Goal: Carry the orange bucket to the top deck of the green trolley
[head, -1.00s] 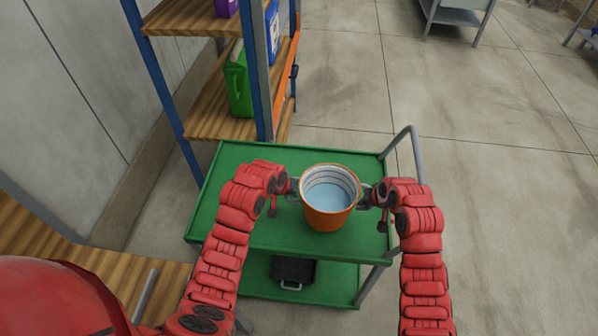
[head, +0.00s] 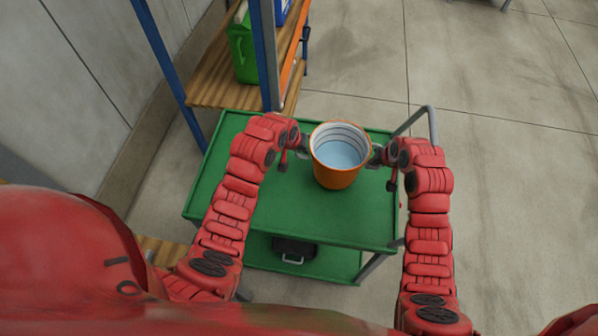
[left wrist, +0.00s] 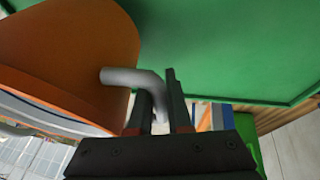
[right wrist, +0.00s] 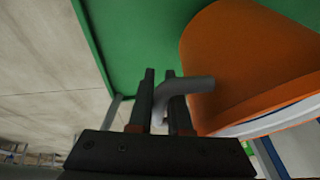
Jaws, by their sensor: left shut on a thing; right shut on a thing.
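The orange bucket (head: 336,173) is upright and holds pale blue liquid, in front of the top deck (head: 300,211) of the green trolley in the head view. I cannot tell whether its base touches the deck. My left gripper (head: 304,143) is shut on the bucket's left grey handle; the handle (left wrist: 140,80) shows between the fingers in the left wrist view. My right gripper (head: 378,155) is shut on the other grey handle, seen between the fingers in the right wrist view (right wrist: 185,87). The bucket's underside is hidden.
A black case (head: 293,249) lies on the trolley's lower deck. The trolley's grey push handle (head: 432,125) rises at the right. A shelf rack with a blue post (head: 264,50) and a green canister (head: 243,50) stands behind left. The deck around the bucket is clear.

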